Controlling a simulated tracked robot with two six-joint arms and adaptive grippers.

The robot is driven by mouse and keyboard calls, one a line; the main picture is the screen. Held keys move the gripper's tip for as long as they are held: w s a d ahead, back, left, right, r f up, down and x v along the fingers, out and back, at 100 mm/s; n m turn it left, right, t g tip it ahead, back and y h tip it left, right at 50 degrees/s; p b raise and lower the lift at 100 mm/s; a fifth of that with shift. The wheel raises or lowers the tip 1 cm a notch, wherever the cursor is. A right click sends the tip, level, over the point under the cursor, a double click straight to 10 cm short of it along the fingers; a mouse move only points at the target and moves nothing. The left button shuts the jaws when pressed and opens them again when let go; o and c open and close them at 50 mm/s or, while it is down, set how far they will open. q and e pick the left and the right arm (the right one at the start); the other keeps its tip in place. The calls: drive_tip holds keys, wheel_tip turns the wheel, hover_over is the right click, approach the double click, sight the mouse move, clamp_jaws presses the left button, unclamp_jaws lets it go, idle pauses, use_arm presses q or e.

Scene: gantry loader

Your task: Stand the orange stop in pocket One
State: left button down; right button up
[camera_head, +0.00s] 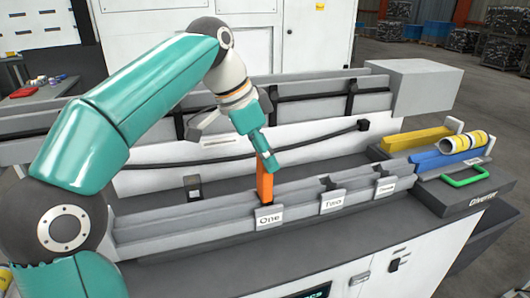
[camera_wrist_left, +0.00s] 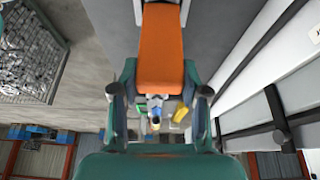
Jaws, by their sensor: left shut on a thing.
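The orange stop (camera_head: 265,186) is upright at pocket One, just behind the white label "One" (camera_head: 269,218) on the grey rail. Its lower end meets the rail there, and I cannot tell how deep it sits in the pocket. My left gripper (camera_head: 269,163) is above and is shut on the top of the stop. In the left wrist view the orange stop (camera_wrist_left: 161,48) lies between the two teal fingers of the left gripper (camera_wrist_left: 160,78). My right gripper is not in view.
Along the rail to the right are the labels "Two" (camera_head: 333,202) and "Three" (camera_head: 384,189). A block marked "Diverter" with a green handle (camera_head: 465,176), a blue bar (camera_head: 440,158) and a yellow bar (camera_head: 415,138) are at the right. The gantry rail runs behind.

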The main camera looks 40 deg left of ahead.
sight(259, 167)
use_arm(q)
drive_tip(key=shift+f, duration=0.25)
idle(0.4)
drive_tip(key=shift+f+b, duration=0.85)
drive_tip(key=shift+f, duration=0.05)
drive_tip(key=shift+f, duration=0.2)
drive_tip(key=shift+f+b, duration=0.9)
drive_tip(key=shift+f+b, duration=0.3)
drive_tip(key=shift+f, duration=0.15)
idle(0.5)
drive_tip(key=c, duration=0.5)
unclamp_jaws()
